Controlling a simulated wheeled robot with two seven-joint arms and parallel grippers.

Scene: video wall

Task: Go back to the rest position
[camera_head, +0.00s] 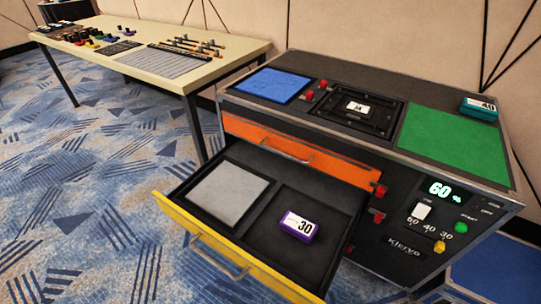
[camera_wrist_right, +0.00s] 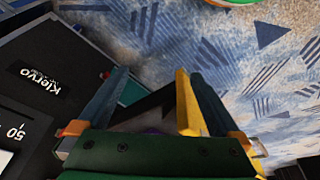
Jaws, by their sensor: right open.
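My right gripper (camera_wrist_right: 158,95) shows in the right wrist view, with its two fingers spread apart and nothing seen held between them. The yellow front of the open lower drawer (camera_wrist_right: 186,102) shows between the fingers, near the right one, with patterned carpet beyond. A bit of purple is just visible above the green gripper body. Neither gripper nor arm shows in the head view. The black cabinet (camera_head: 385,240) stands at the right there, and its lower drawer with a yellow front (camera_head: 225,250) is pulled out.
On the cabinet top are a blue pad (camera_head: 273,85), green pad (camera_head: 455,140) and teal block marked 40 (camera_head: 479,108). A table (camera_head: 150,60) stands behind left.

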